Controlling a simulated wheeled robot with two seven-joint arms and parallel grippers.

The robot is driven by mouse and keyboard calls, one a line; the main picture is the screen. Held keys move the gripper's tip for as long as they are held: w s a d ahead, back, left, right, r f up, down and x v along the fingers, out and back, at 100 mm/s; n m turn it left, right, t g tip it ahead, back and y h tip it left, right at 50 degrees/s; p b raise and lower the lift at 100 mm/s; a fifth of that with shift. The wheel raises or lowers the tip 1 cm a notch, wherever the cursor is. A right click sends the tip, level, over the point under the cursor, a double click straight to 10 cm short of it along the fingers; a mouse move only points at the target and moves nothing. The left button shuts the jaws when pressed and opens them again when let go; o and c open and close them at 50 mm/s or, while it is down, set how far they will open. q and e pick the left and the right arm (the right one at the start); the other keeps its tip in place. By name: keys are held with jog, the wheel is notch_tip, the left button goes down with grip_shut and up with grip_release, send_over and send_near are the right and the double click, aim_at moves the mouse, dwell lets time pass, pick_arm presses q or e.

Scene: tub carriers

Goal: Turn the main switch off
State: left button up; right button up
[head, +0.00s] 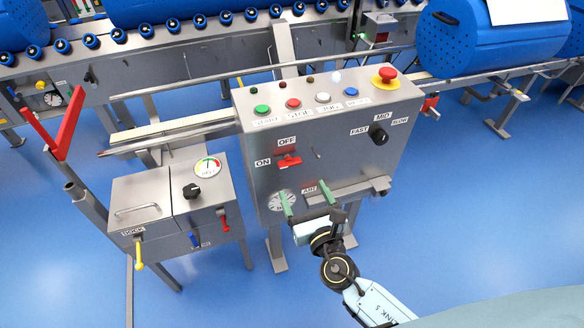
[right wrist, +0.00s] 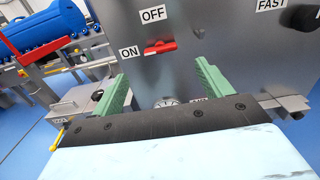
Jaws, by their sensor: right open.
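The main switch (head: 289,161) is a red handle on the front of the grey control box (head: 330,130). The handle lies about level beside the ON label (head: 263,162), with the OFF label (head: 287,141) above it. The switch also shows in the right wrist view (right wrist: 160,48), just beyond the fingertips and a little above them. My right gripper (head: 305,197) is open and empty, with its two green fingers apart below the switch. In the right wrist view the gripper (right wrist: 161,76) frames a round gauge between its fingers. My left gripper is not in view.
Coloured buttons and a red emergency stop (head: 387,73) sit on the box's top. A FAST/MID/SLOW knob (head: 378,135) is right of the switch. A ledge (head: 347,191) juts out near my right finger. A smaller cabinet (head: 180,205) with levers stands left.

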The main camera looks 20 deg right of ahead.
aim_at(291, 166)
jog(key=w, duration=0.8)
jog(key=shift+a+b, duration=0.15)
jog(key=shift+b, duration=0.25)
jog(key=shift+w+f, duration=0.1)
jog(key=shift+w, duration=0.6)
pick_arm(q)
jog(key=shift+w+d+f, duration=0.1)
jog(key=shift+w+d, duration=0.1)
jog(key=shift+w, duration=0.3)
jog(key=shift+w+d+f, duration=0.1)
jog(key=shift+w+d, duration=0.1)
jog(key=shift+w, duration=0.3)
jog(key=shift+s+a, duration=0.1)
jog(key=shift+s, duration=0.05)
pick_arm(e)
jog(key=shift+c, duration=0.5)
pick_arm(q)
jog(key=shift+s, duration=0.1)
pick_arm(e)
jog(key=c, duration=0.9)
